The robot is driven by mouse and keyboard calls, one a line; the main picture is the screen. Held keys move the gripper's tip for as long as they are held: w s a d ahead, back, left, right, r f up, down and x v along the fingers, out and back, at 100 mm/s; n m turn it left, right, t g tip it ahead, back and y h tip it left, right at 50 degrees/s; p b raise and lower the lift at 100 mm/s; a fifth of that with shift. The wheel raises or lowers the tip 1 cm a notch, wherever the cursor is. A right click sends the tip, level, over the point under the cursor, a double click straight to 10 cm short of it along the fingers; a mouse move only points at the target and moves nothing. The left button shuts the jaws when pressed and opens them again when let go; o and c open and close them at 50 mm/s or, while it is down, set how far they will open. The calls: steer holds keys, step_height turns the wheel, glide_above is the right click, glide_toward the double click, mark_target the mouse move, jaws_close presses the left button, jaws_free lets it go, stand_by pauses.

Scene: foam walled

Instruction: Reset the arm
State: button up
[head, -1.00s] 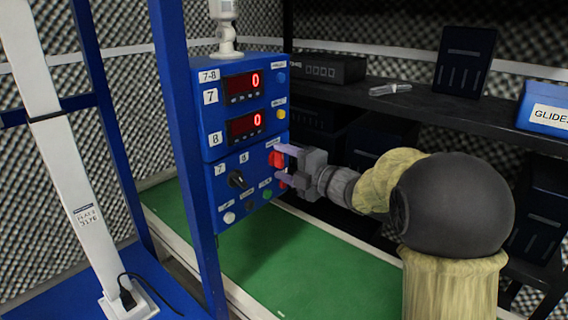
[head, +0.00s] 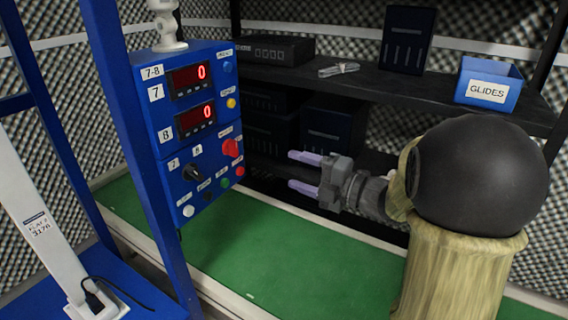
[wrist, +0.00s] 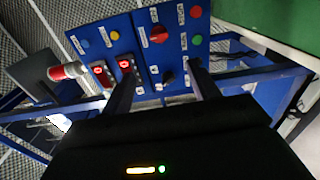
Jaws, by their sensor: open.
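My gripper (head: 304,173) is open and empty in the head view, its two pale fingers pointing left toward the blue control panel (head: 143,135). A clear gap separates the fingertips from the panel. The panel has two red displays reading 0, a red mushroom button (head: 231,148), a black rotary knob (head: 192,173) and several small coloured buttons. In the wrist view the two dark fingers (wrist: 158,85) stand apart with nothing held between them, and the panel (wrist: 150,45) lies beyond them. My arm is bent, with its dark round joint at the right.
A blue post (head: 130,130) stands left of the panel. The green surface (head: 290,260) below is clear.

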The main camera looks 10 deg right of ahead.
steer(key=shift+s+d, duration=0.15)
steer(key=w+d+f+m+t+h+p, duration=0.1)
steer(key=d+f+m+h, duration=0.7)
steer(key=m+h, duration=0.7)
steer(key=s+a+f+m+g+p, duration=0.1)
steer(key=s+a+f+m+g, duration=0.1)
steer(key=s+f+m+g, duration=0.45)
steer(key=s+a+f+m+g+p, duration=0.1)
steer(key=s+a+f+m+g, duration=0.15)
steer(key=s+m, duration=0.65)
step_height(320, 180, up, 37)
steer(key=s+n+p, duration=0.2)
steer(key=p, duration=3.5)
steer(key=shift+d+y, duration=0.4)
steer(key=shift+d, duration=0.05)
